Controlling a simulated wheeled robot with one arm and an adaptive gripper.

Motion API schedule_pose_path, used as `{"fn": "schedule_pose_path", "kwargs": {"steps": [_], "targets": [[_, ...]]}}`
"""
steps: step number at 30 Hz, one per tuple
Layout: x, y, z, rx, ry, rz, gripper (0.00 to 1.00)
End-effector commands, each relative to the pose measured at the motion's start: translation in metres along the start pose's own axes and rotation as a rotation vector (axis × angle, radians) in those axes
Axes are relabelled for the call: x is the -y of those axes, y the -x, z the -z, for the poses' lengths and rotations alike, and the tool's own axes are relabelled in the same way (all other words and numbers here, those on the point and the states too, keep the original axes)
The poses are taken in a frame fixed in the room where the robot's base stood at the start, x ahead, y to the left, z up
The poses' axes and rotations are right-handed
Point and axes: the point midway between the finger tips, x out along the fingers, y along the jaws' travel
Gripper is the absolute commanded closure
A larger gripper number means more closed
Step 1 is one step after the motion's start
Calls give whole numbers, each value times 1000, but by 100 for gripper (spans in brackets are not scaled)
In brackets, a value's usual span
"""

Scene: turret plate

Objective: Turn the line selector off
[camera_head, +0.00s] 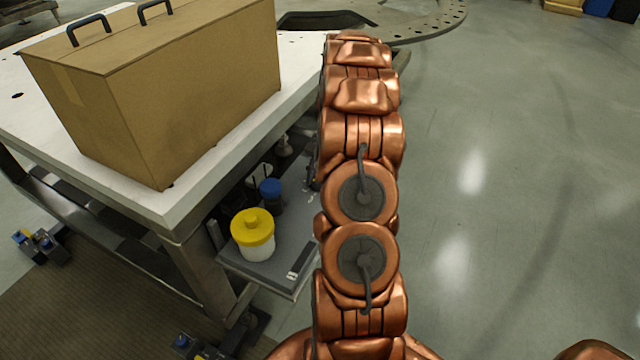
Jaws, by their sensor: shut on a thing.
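I cannot pick out the line selector in the head view; no switch or dial shows clearly. My copper-coloured arm runs up the middle of the picture, along the right side of the white-topped table (235,135). It covers part of the table's right side. My gripper does not show; the far end of the arm hides it or it lies beyond what I can see. What it holds cannot be seen.
A large cardboard box (215,85) with black handles stands on the table. A low grey shelf (278,262) carries a yellow-lidded white jar (253,236) and a blue-capped container (271,190). A perforated round plate (430,22) is behind. The floor at right is clear.

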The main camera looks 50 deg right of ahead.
Motion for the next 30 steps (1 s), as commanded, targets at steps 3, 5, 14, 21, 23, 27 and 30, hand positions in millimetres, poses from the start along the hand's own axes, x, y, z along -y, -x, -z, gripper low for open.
{"fn": "schedule_pose_path", "kwargs": {"steps": [3,5,14,21,23,27,30], "targets": [[0,-4,0,3,104,-45,88],[0,-4,0,3,157,-66,88],[0,-3,0,3,410,-172,88],[-1,-2,-1,5,573,-239,88],[-1,-2,-1,6,604,-252,88],[-1,-2,-1,6,660,-275,88],[-1,-2,-1,6,688,-286,88]]}}
